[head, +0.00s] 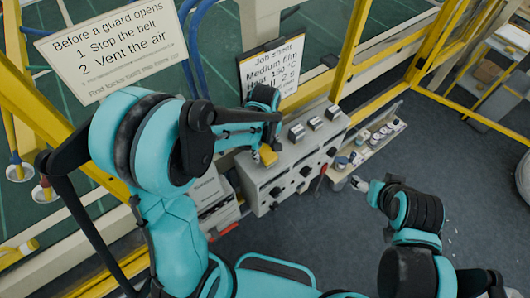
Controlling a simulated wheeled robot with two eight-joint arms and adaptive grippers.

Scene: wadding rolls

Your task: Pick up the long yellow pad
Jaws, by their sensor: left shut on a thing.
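The yellow pad (268,156) shows as a small yellow block at the top of the grey control box, below my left gripper (267,141). My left gripper is shut on it. My arm and gripper hide part of the pad, so its full length is not visible. I cannot tell whether the pad still touches the box. My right gripper (361,184) is at the right, over the dark floor and apart from the box. It is too small to tell if it is open or shut.
The grey control box (262,180) carries several dark knobs and metal blocks. A narrow shelf (368,152) with several small jars is to its right. A job sheet (272,68) and a guard sign (112,46) stand behind. Yellow rails frame the machine.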

